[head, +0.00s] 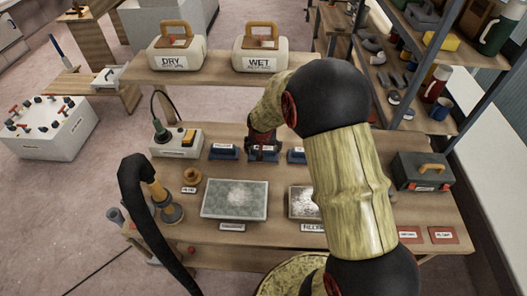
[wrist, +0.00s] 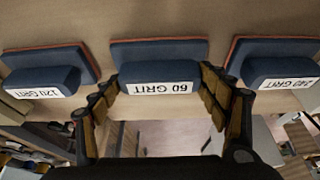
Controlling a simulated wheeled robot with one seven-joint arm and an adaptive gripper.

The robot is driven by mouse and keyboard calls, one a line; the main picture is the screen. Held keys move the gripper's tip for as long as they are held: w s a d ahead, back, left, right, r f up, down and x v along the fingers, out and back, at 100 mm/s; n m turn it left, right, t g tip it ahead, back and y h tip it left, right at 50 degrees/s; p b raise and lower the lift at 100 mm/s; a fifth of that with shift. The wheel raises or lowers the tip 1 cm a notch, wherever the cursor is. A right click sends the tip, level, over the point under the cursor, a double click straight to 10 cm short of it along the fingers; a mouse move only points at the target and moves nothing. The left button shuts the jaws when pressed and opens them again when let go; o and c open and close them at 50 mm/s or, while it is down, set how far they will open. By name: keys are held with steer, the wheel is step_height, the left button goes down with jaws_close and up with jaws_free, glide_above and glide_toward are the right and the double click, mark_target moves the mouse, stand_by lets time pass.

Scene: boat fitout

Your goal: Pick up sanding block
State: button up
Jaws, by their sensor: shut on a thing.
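Three dark blue sanding blocks stand in a row across the wooden bench. In the wrist view their labels are upside down: the 120 GRIT block (wrist: 45,68) at left, the 60 GRIT block (wrist: 160,55) in the middle and the 240 GRIT block (wrist: 275,60) at right. My gripper (wrist: 160,85) is shut on the grip of the 60 GRIT block, one finger at each end. The head view shows my gripper (head: 263,143) over the middle block, partly hiding it; the left block (head: 223,152) is clear. I cannot tell whether the held block touches the bench.
A sander-like tool on a grey box (head: 176,142) stands left. Two grey trays (head: 234,213) lie in front. DRY (head: 177,53) and WET (head: 262,60) containers stand on a bench behind. A dark toolbox (head: 421,172) is at right. The neighbouring blocks sit close beside my fingers.

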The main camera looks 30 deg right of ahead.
mark_target(264, 148)
steer(key=shift+r, duration=0.45)
step_height(264, 148, up, 2)
steer(key=shift+r+p, duration=0.1)
steer(key=shift+p, duration=0.4)
steer(key=s+a+r+p, duration=0.1)
steer(key=s+a+r, duration=0.8)
steer(key=s+r, duration=0.1)
steer(key=shift+s+p, duration=0.3)
steer(key=shift+p, duration=0.05)
steer(key=o, duration=0.8)
steer(key=c, duration=0.5)
